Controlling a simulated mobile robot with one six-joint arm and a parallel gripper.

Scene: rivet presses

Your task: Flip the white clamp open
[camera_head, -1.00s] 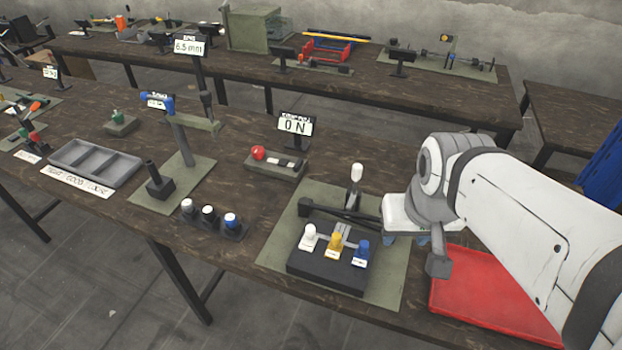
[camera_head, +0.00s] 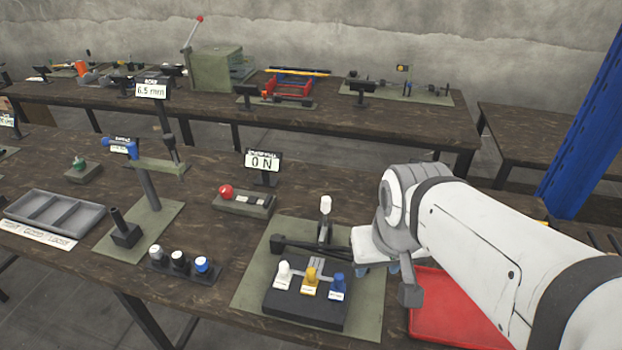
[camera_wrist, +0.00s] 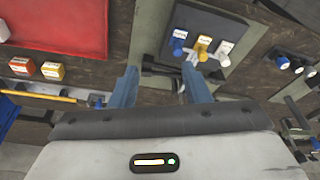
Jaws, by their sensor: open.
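The white clamp (camera_head: 284,270) is a small white-handled piece at the left of a black block (camera_head: 305,305), beside a yellow clamp (camera_head: 310,279) and a blue clamp (camera_head: 337,286). I cannot tell its exact lever angle. In the wrist view the white clamp (camera_wrist: 222,51) is at upper right, beyond the fingers and touched by neither. My gripper (camera_head: 377,268) is open and empty, right of the block in the head view; its blue fingers are partly hidden by my wrist. They also show in the wrist view (camera_wrist: 160,86), spread apart.
Behind the block, a white-topped upright lever (camera_head: 325,206) stands by a dark bar on the green mat (camera_head: 250,290). A red tray (camera_head: 440,310) lies under my arm at right. Several knobs (camera_head: 178,260) and a drill-like press (camera_head: 148,180) stand left.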

